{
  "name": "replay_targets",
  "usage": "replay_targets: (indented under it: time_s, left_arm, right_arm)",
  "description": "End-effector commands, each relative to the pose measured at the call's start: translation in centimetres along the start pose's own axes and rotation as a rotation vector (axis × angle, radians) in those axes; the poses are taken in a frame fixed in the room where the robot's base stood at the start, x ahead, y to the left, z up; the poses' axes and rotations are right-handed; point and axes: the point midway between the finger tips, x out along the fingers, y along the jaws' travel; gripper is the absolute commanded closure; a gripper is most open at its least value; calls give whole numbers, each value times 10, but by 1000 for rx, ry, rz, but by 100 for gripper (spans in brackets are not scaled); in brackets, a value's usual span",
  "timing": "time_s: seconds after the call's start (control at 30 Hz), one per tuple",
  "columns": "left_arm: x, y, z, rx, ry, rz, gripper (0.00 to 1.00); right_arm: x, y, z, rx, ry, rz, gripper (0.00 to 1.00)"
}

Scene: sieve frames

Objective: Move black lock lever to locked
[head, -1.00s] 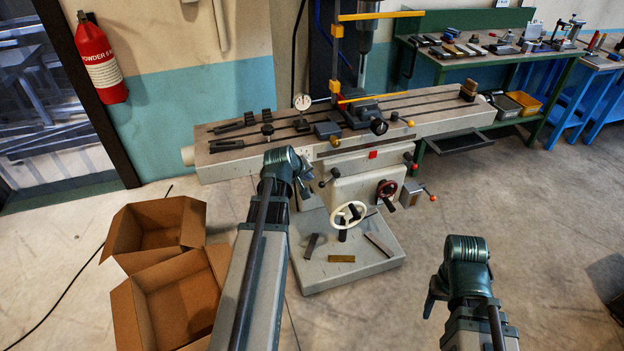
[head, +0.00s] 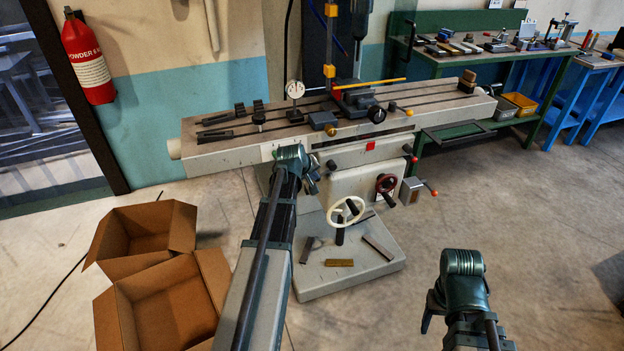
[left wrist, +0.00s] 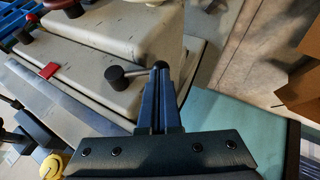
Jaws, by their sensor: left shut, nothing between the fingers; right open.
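The black lock lever (left wrist: 115,76) is on the machine's pale front in the left wrist view, with a dark hub and a thin rod ending in a dark ball. In the head view it is a small black knob (head: 331,165). My left gripper (left wrist: 161,72) is shut and empty, its fingertips at the ball end of the lever; I cannot tell whether they touch it. In the head view the left gripper (head: 312,182) is just left of the knob, beneath the table edge. My right gripper (head: 430,312) is open, low at the right, away from the machine.
The milling machine table (head: 230,147) overhangs the lever area. A red square (head: 370,146) sits above. Cardboard boxes (head: 140,240) stand on the floor at left. The floor at right is clear.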

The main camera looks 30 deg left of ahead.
Motion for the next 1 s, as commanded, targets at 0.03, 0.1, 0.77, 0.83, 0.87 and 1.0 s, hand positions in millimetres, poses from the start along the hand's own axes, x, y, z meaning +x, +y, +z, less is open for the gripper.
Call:
replay_targets:
  time_s: [0.03,0.1,0.77,0.83,0.87,1.0]
  left_arm:
    - [0,0,0,0,0,0,100]
    - [-1,0,0,0,0,0,100]
    - [24,-9,13,0,-1,-1,100]
    - [24,-9,13,0,-2,-1,100]
    - [24,-9,13,0,-2,-1,100]
    - [22,-8,14,1,-2,-1,100]
  right_arm:
    - [0,0,0,0,0,0,38]
    - [-1,0,0,0,0,0,38]
    - [28,-3,-2,0,0,0,38]
    - [28,-3,-2,0,0,0,38]
    - [28,-3,-2,0,0,0,38]
    - [26,-2,-2,0,0,0,38]
